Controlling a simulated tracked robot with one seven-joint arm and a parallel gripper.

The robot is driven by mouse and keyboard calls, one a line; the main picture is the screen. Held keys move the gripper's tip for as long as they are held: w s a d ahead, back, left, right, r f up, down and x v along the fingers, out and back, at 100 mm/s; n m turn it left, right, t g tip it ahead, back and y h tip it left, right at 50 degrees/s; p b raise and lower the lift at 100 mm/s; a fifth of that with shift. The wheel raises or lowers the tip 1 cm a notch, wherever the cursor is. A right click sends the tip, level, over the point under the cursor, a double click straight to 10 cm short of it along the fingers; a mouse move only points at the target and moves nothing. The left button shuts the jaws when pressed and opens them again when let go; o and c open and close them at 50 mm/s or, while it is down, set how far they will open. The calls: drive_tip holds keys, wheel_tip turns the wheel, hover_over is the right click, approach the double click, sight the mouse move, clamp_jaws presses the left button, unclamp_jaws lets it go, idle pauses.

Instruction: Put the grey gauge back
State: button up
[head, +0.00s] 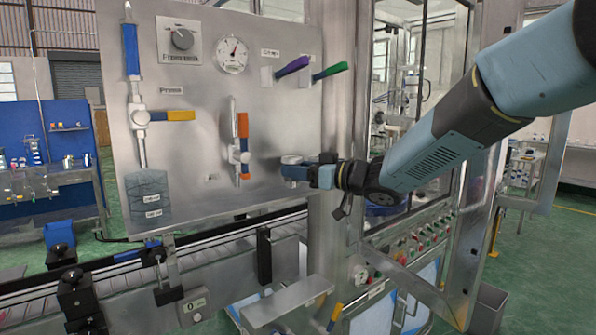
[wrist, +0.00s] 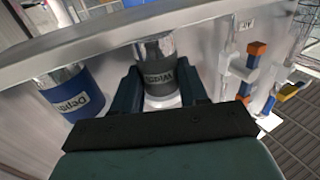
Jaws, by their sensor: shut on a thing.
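The grey gauge (wrist: 160,76) is a dark grey cylinder with a printed label and a shiny metal end, seen in the wrist view. My gripper (wrist: 161,92) is shut on it, with one dark finger on each side. In the head view my gripper (head: 300,172) is at the lower right part of the steel panel (head: 200,120). A pale rounded piece (head: 292,159) shows at its tips there, and the rest of the gauge is mostly hidden. I cannot tell whether the gauge touches a holder or the panel.
A blue labelled cylinder (wrist: 75,95) with a metal end is to the left in the wrist view. An orange-handled valve (head: 243,145) is on the panel left of my gripper. Purple (head: 293,66) and green (head: 330,70) levers stick out above. A conveyor (head: 130,278) runs below.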

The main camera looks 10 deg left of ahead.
drive_tip(key=shift+f, duration=0.45)
idle(0.5)
drive_tip(key=o, duration=1.2)
drive_tip(key=shift+o, duration=0.2)
drive_tip(key=r, duration=0.3)
drive_tip(key=shift+s+d+r, duration=0.15)
drive_tip(key=shift+s+r, duration=0.05)
drive_tip(key=shift+r, duration=0.2)
drive_tip(key=s+d+r, duration=0.6)
drive_tip(key=s+r, duration=0.3)
drive_tip(key=s, duration=0.2)
drive_tip(key=shift+s+d, duration=0.3)
drive_tip(key=shift+d, duration=0.1)
